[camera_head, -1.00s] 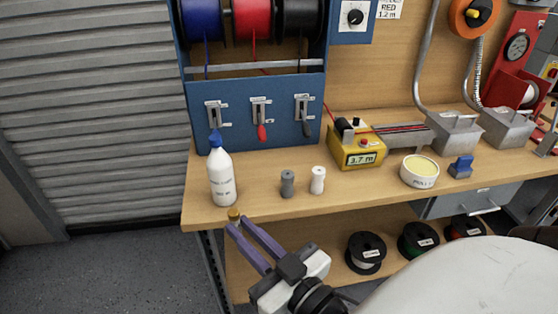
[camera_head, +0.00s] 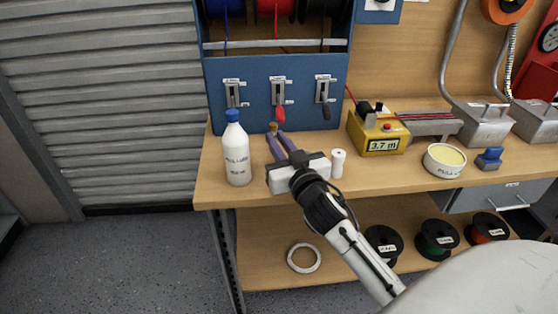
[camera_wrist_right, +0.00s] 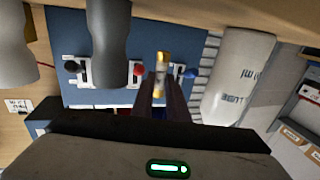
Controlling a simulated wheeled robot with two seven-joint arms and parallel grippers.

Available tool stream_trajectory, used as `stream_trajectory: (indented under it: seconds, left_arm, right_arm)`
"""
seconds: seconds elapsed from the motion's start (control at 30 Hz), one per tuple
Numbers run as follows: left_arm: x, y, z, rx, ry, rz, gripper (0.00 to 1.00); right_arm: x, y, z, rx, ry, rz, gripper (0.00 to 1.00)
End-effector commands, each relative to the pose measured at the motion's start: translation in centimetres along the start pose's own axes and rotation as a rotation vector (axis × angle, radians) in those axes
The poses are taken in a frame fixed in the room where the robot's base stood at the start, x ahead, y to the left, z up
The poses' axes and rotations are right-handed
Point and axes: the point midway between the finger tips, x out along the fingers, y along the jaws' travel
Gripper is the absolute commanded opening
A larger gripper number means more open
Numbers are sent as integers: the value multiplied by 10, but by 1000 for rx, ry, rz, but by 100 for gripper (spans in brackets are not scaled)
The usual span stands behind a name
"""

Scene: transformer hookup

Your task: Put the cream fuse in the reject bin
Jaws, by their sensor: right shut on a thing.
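My right gripper (camera_head: 273,133) is over the workbench, with its purple fingers pointing at the blue reel stand. It is shut on a small fuse with a brass end cap. In the right wrist view the cream fuse (camera_wrist_right: 161,66) sits between the fingertips (camera_wrist_right: 163,90), its brass cap sticking out beyond them. In the head view only its brass tip (camera_head: 272,126) shows; the fingers hide the rest. I see no reject bin in either view. My left gripper is not in view.
A white bottle (camera_head: 236,150) stands left of the gripper. A white cylinder (camera_head: 338,164) stands right of it. A grey cylinder (camera_wrist_right: 109,40) shows close by in the wrist view. A yellow meter (camera_head: 378,135) and a round tin (camera_head: 444,160) stand further right.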

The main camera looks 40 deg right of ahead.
Motion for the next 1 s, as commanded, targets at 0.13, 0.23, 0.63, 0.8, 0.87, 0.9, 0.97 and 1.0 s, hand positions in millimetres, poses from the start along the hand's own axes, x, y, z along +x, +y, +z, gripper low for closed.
stream_trajectory:
  seconds: [0.13, 0.23, 0.63, 0.8, 0.87, 0.9, 0.97, 1.0]
  left_arm:
    - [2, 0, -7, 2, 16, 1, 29]
    - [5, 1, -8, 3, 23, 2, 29]
    - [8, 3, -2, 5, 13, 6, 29]
    - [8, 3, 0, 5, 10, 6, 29]
    - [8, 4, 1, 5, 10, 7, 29]
    - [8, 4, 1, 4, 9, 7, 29]
    - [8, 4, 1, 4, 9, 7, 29]
    - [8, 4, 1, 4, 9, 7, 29]
  right_arm:
    - [0, 0, 12, 1, 1, 1, 0]
    - [0, 0, 24, 0, -1, 0, 0]
    - [0, 0, 44, 0, 2, -1, 0]
    - [0, 0, 47, -1, 2, -1, 21]
    - [0, 0, 47, -1, 2, -1, 21]
    - [0, 0, 47, -1, 2, -1, 21]
    - [0, 0, 47, -1, 2, -1, 21]
    - [0, 0, 47, -1, 2, -1, 21]
